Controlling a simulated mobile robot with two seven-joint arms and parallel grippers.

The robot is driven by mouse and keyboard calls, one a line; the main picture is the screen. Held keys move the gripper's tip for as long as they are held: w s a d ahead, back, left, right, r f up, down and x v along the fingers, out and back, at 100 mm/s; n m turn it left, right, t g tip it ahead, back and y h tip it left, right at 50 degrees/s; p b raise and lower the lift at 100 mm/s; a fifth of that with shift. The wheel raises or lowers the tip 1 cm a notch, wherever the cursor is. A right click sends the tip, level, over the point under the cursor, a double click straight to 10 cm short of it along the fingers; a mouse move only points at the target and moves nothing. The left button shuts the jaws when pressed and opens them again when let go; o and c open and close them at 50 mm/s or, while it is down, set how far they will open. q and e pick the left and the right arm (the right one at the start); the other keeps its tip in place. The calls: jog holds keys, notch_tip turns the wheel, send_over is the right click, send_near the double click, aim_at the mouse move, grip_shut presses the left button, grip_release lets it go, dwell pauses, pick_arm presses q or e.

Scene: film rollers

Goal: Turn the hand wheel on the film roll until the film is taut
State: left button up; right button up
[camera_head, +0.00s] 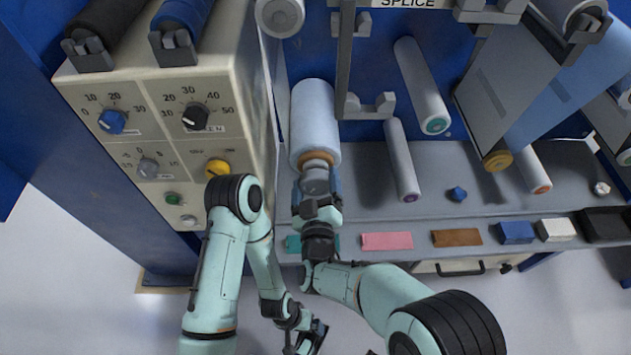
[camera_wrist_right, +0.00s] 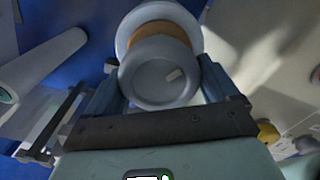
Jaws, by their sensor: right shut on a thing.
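The film roll (camera_head: 313,115) is a pale, thick cylinder with an orange-brown core, left of the rollers. Its hand wheel (camera_head: 316,180) is a grey round knob at the near end. My right gripper (camera_head: 317,192) is shut on the hand wheel. In the right wrist view, the hand wheel (camera_wrist_right: 160,75) has a small light mark on its face and sits between the two fingers (camera_wrist_right: 161,85). My left gripper (camera_head: 311,336) hangs low at the bottom, away from the roll; its jaw opening is unclear. I cannot tell how taut the film is.
A cream control panel (camera_head: 150,190) with knobs stands left of the roll. Pale rollers (camera_head: 402,160) and a grey hanging sheet (camera_head: 500,85) are to the right. A shelf ledge (camera_head: 460,215) carries pink, brown, blue and white blocks. The floor below is clear.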

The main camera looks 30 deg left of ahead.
pick_arm(q)
jog(key=shift+s+d+r, duration=0.15)
jog(key=shift+s+r, duration=0.05)
jog(key=shift+s, duration=0.05)
pick_arm(e)
jog(key=shift+n, duration=0.4)
jog(key=o, duration=0.8)
jog(key=shift+s, duration=0.1)
pick_arm(q)
jog(key=shift+s+r, duration=0.1)
pick_arm(e)
jog(key=v, duration=1.3)
jog(key=shift+d, duration=0.15)
